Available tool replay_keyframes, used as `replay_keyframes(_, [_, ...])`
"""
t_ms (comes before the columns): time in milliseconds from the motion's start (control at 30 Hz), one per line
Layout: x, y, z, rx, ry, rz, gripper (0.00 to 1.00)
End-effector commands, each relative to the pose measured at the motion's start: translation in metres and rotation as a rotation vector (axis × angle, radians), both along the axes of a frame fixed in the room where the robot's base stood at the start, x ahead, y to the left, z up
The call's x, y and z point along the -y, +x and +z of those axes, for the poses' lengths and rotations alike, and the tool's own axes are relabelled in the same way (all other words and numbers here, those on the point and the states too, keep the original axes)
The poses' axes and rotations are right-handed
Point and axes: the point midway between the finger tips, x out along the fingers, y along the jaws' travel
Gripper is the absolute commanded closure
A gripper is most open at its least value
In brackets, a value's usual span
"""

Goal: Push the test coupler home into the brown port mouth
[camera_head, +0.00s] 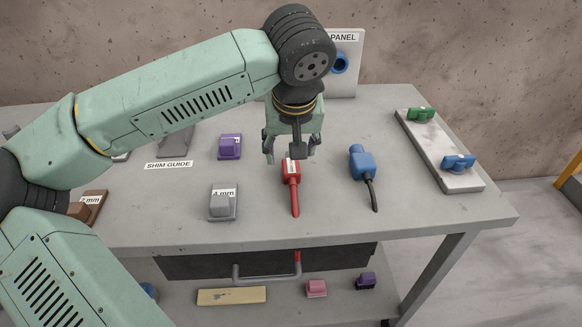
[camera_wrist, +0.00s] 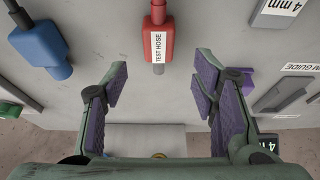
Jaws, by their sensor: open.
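The white panel (camera_head: 349,82) stands at the back with a blue port mouth (camera_head: 340,63).
A blue coupler (camera_head: 362,165) with a dark hose lies right of the red one. A grey 4 mm block (camera_head: 222,204) and purple block (camera_head: 230,146) stand to the left. A pale board (camera_head: 437,151) holds green and blue pieces at right. Bare slab lies between.

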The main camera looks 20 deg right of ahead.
Motion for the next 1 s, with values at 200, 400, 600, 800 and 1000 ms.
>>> replay_keyframes(200, [0.002,0.003,-0.017,-0.005,-0.001,-0.002,0.47])
replay_keyframes(400, [0.005,0.011,-0.046,-0.004,-0.003,0.001,0.47])
replay_keyframes(600, [0.006,0.014,-0.054,-0.001,-0.003,0.000,0.47])
replay_keyframes(800, [0.006,0.014,-0.054,-0.001,-0.003,0.000,0.51])
replay_keyframes(1000, [0.006,0.014,-0.054,-0.001,-0.003,0.000,0.65])
